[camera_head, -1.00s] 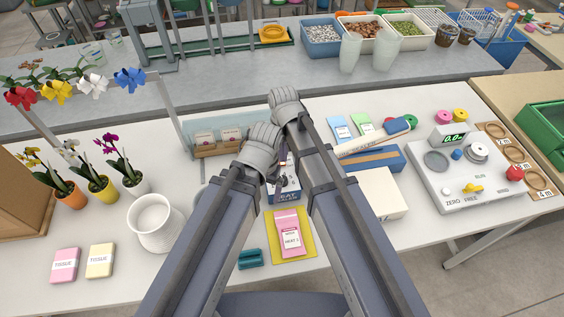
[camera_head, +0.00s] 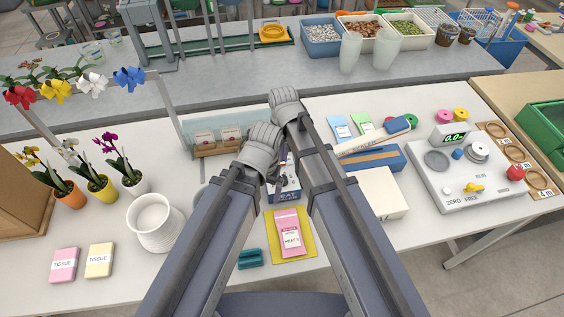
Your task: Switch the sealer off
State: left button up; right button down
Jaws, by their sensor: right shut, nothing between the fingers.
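The sealer (camera_head: 372,160) lies on the white bench right of my arms, a blue body with a long cream top arm ending in a blue handle. Lettering on the arm partly reads SEALER. A small blue-and-white box (camera_head: 289,196) with lettering ending in EAT stands between my forearms, partly hidden by them. No switch position can be read. My right gripper (camera_head: 283,170) points down behind this box's top, shut and empty; whether it touches the box I cannot tell. My left wrist is beside it, and its fingers are mostly hidden.
A pink packet (camera_head: 289,236) lies on a yellow mat (camera_head: 308,248) in front of the box. A cream block (camera_head: 380,195) is to the right, and a balance (camera_head: 435,190) beyond it. A white pot (camera_head: 154,236) and potted orchids stand left. A teal item (camera_head: 250,258) lies near the front edge.

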pick_arm(q)
jog(key=shift+f+b, duration=0.8)
jog(key=shift+f, duration=0.05)
pick_arm(e)
jog(key=shift+f, duration=0.85)
pick_arm(q)
jog(key=shift+r, duration=0.2)
pick_arm(e)
jog(key=shift+r, duration=0.15)
notch_tip(320, 180, up, 7)
jog(key=p, duration=0.7)
pick_arm(q)
notch_tip(320, 180, up, 7)
jog(key=shift+f, duration=0.15)
notch_tip(320, 180, down, 2)
jog(key=shift+b, duration=0.95)
pick_arm(e)
jog(key=s+d+f+n+h, duration=0.1)
jog(key=s+d, duration=0.5)
jog(key=s, duration=0.7)
jog(key=shift+f+n, duration=0.3)
jog(key=shift+f, duration=0.25)
